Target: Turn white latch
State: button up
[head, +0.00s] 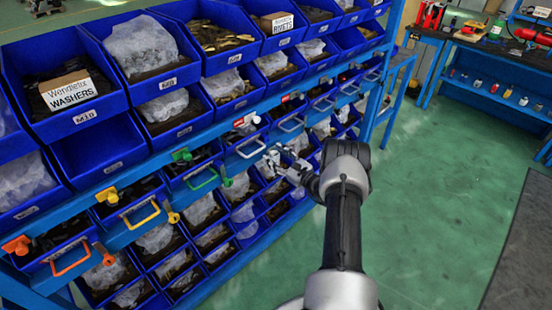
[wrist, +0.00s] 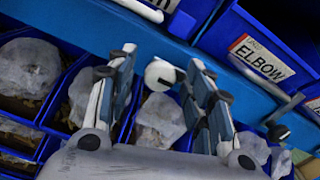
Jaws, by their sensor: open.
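The white latch (wrist: 158,74) shows in the wrist view as a round white knob with a dark part on its right side, on the blue rack rail. My gripper (wrist: 161,62) is open, with one finger on each side of the latch. I cannot tell whether either finger touches it. In the head view my gripper (head: 278,161) is at the rail, at the right end of the white-handled drawer, and largely hides this latch. Another white latch (head: 247,120) is at that drawer's upper left. The white handle (head: 250,149) lies between them.
Along the rail, more drawers carry a green handle (head: 201,179), a yellow handle (head: 140,216) and an orange handle (head: 70,260) with matching latches. Blue bins with bagged parts fill the rows above and below. Green floor (head: 430,200) is clear at right.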

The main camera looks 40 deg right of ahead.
jog(key=shift+w, duration=0.15)
jog(key=shift+c, duration=0.2)
jog(key=c, duration=1)
jog(key=shift+f+n+b, duration=0.1)
jog(key=shift+n+b, duration=0.2)
jog(key=shift+n, duration=0.1)
jog(key=n+b, duration=0.2)
jog(key=n, duration=0.2)
jog(key=n+b, duration=0.1)
jog(key=n, duration=0.2)
jog(key=shift+n, duration=0.3)
jog(key=n, duration=0.4)
jog(key=shift+n, duration=2.4)
